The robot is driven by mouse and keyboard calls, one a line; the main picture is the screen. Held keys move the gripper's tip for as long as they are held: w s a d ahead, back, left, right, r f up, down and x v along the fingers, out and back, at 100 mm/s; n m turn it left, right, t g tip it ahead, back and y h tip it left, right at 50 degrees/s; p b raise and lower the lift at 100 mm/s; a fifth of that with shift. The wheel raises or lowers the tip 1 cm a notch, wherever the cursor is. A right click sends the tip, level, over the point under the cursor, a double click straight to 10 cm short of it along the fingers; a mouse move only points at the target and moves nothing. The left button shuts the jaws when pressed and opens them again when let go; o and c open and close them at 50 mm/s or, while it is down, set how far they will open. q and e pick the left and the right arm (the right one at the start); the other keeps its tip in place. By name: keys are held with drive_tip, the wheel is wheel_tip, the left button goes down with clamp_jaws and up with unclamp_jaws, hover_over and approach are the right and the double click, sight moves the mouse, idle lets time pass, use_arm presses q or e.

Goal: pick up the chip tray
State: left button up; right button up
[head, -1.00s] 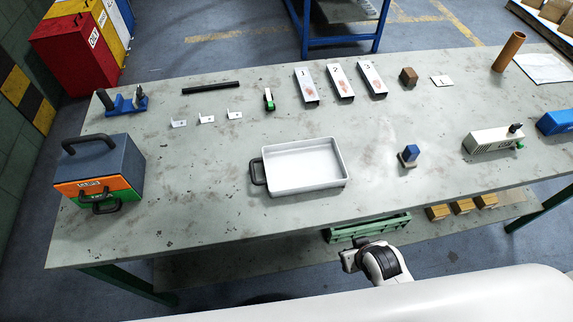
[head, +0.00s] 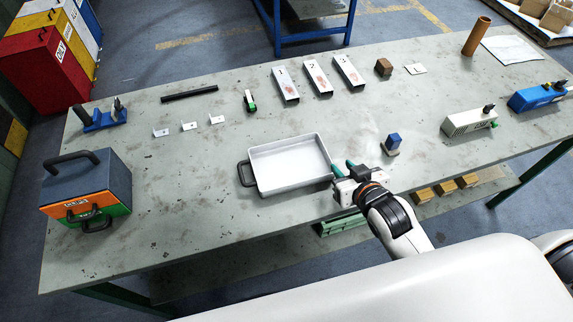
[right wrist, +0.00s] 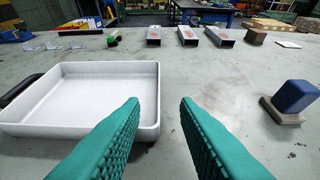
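The chip tray (head: 290,165) is a shallow white rectangular pan with a dark handle on its left side. It lies flat and empty on the grey workbench. In the right wrist view the tray (right wrist: 92,98) fills the left side, its right wall near my left-hand fingertip. My right gripper (head: 343,169) is at the tray's right front corner. Its two teal fingers (right wrist: 160,108) are spread apart with nothing between them. Whether a finger touches the tray wall I cannot tell. My left gripper is not in view.
A blue block on a brown base (head: 392,144) stands right of my right gripper; it also shows in the right wrist view (right wrist: 293,100). A toolbox (head: 85,187) stands at the left. Numbered metal channels (head: 318,80) lie behind the tray. The bench between tray and toolbox is clear.

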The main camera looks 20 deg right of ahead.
sight(328, 155)
drive_tip(key=x, duration=0.9)
drive_tip(key=shift+w+f+p, duration=0.2)
drive_tip(key=shift+f+p, duration=0.15)
drive_tip(key=shift+p, duration=0.05)
drive_tip(key=shift+s, duration=0.1)
clamp_jaws()
